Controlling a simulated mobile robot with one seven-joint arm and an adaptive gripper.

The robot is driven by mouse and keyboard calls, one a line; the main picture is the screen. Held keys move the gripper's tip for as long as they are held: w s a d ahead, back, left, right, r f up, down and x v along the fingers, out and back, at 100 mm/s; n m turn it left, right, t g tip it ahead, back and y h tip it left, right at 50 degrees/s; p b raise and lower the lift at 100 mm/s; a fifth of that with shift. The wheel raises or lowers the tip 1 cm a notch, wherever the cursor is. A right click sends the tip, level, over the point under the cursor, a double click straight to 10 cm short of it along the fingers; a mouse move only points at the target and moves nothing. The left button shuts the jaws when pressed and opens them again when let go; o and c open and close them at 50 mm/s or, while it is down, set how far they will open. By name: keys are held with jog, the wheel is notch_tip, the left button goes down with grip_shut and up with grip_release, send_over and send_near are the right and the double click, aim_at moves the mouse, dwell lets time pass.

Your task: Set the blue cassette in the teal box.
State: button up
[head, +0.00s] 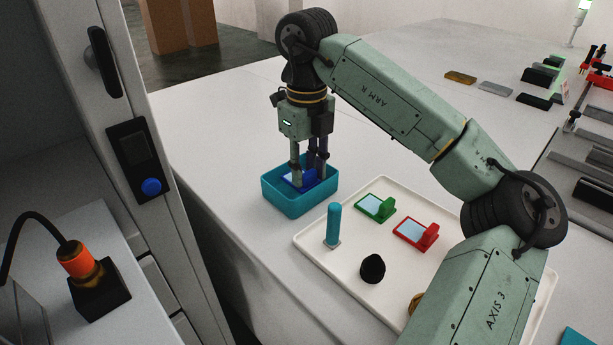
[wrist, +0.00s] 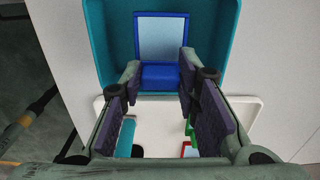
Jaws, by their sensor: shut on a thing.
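The blue cassette (wrist: 162,76) has a pale blue window and a solid blue block at one end. In the head view the blue cassette (head: 297,180) is low inside the teal box (head: 300,204), partly hidden by my fingers. My gripper (head: 309,178) points down into the box and is shut on the cassette. In the wrist view my gripper (wrist: 160,82) has its fingers on both sides of the block end, and the teal box (wrist: 97,45) surrounds the cassette. I cannot tell whether the cassette touches the box floor.
A white tray (head: 312,248) beside the box holds a green cassette (head: 374,208), a red cassette (head: 414,233), a teal cylinder (head: 333,223) and a black rounded object (head: 373,268). The white table is clear behind the box. A door frame with a blue button (head: 151,187) stands at left.

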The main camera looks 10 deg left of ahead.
aim_at(307, 171)
jog(key=shift+f, duration=1.35)
jog(key=shift+f, duration=0.1)
jog(key=o, duration=1)
jog(key=shift+o, duration=0.2)
notch_tip(307, 171, up, 12)
jog(key=shift+r+b, duration=0.1)
jog(key=shift+b, duration=0.55)
